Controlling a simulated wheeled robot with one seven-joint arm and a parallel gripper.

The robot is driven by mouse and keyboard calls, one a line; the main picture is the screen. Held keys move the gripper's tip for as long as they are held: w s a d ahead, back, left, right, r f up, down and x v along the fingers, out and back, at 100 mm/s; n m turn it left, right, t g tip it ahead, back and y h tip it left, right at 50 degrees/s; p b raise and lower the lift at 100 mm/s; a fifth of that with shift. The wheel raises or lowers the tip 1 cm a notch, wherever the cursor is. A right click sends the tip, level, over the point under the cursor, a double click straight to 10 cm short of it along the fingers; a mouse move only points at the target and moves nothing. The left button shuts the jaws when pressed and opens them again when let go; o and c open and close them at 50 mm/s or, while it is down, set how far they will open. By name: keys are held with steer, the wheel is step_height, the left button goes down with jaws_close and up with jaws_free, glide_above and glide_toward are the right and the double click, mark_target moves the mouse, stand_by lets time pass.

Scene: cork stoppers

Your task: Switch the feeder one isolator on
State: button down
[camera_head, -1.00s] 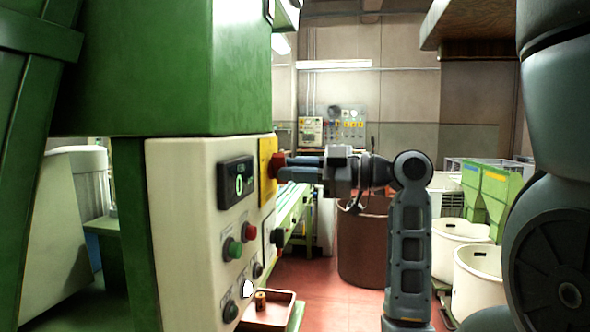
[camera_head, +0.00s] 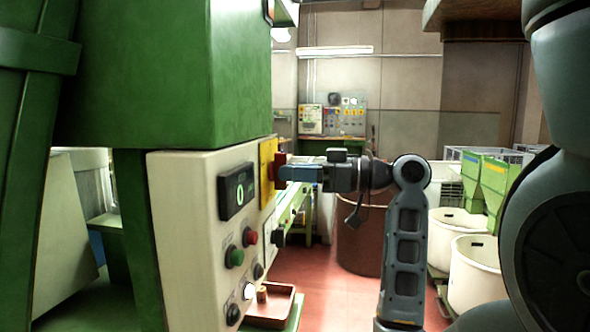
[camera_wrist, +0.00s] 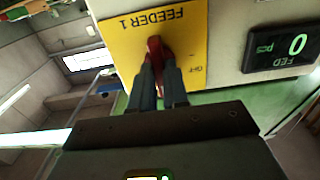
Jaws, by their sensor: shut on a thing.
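The feeder one isolator is a red handle (camera_head: 278,160) on a yellow plate (camera_head: 266,152) on the side of the cream control panel. In the wrist view, upside down, the yellow plate (camera_wrist: 112,40) reads FEEDER 1, with OFF printed near one corner. The red handle (camera_wrist: 154,47) stands between my fingertips, lying roughly upright in that picture. My gripper (camera_head: 284,173) reaches in from the right and is shut on the handle; its fingers also show in the wrist view (camera_wrist: 160,76). The fingers hide part of the handle, and any ON mark is not visible.
The cream panel (camera_head: 190,225) carries a display (camera_head: 237,191) reading 0, a green button (camera_head: 234,256), a red button (camera_head: 250,237) and a lit white lamp (camera_head: 249,291). A second dark switch (camera_head: 278,237) sits below the isolator. A tray (camera_head: 275,308) stands below; white bins (camera_head: 472,275) stand right.

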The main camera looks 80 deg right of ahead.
steer(key=shift+f, duration=0.1)
stand_by(0.3)
steer(key=c, duration=1.1)
jaws_free()
steer(key=shift+s+d+b, duration=0.15)
steer(key=shift+s+b, duration=0.25)
steer(key=shift+s, duration=1.55)
steer(key=shift+s+d+b, duration=0.15)
steer(key=shift+s+b, duration=0.25)
steer(key=shift+s, duration=1.55)
steer(key=shift+s, duration=0.1)
